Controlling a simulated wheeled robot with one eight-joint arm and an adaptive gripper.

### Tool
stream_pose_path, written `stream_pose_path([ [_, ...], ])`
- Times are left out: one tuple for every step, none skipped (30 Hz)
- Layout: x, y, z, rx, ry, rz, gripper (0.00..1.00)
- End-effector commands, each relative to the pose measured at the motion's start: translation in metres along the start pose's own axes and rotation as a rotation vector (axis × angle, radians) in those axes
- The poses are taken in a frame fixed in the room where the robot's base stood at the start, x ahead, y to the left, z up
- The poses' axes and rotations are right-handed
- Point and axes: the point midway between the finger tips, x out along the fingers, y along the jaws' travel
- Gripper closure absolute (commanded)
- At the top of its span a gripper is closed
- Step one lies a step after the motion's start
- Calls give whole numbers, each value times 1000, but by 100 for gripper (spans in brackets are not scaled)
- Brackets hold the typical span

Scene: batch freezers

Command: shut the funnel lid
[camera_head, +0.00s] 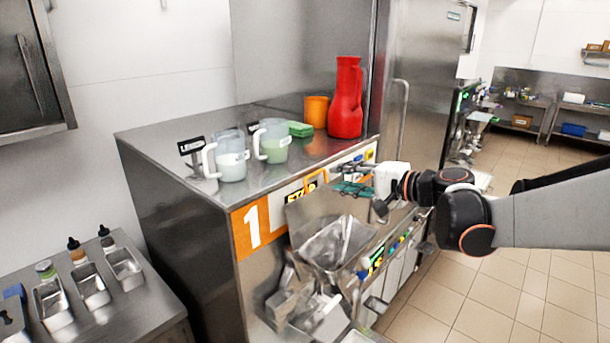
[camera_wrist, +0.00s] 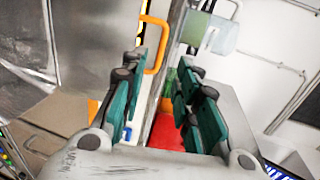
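The metal funnel (camera_head: 338,243) sits on the front of the freezer marked 1, with its hopper open at the top. A metal plate that looks like its lid (camera_head: 300,212) stands raised behind the hopper, below an orange handle (camera_head: 317,180). My gripper (camera_head: 348,190) is in front of the freezer's upper front edge, just right of that handle, with green fingers. In the wrist view my gripper (camera_wrist: 165,105) has its fingers apart with nothing held between them. The orange handle (camera_wrist: 157,48) shows beyond the left finger, apart from it. Whether the handle belongs to the lid is unclear.
The freezer top (camera_head: 180,140) holds a red jug (camera_head: 346,98), an orange cup (camera_head: 316,111), a green box (camera_head: 299,129) and measuring jugs (camera_head: 230,158). A side counter (camera_head: 110,310) with small steel trays stands at left. Tiled floor (camera_head: 480,305) is open at right.

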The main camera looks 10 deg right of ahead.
Motion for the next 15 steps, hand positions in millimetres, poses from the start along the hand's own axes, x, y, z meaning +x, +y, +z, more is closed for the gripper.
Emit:
stream_pose_path([
  [12,0,1,-1,-4,0,71],
  [18,0,1,0,-3,1,71],
  [25,0,1,-1,-4,1,71],
  [31,0,1,-1,-3,1,71],
  [36,0,0,-1,-2,1,71],
  [43,0,1,-1,-3,1,71],
  [47,0,1,-1,-3,1,71],
  [52,0,1,-1,-1,1,71],
  [57,0,0,-1,-1,1,71],
  [60,0,0,-1,-2,1,71],
  [63,0,1,0,-2,1,71],
  [67,0,0,0,-1,1,71],
  [69,0,0,0,0,0,71],
  [70,0,0,0,0,0,71],
  [72,0,0,1,1,0,71],
])
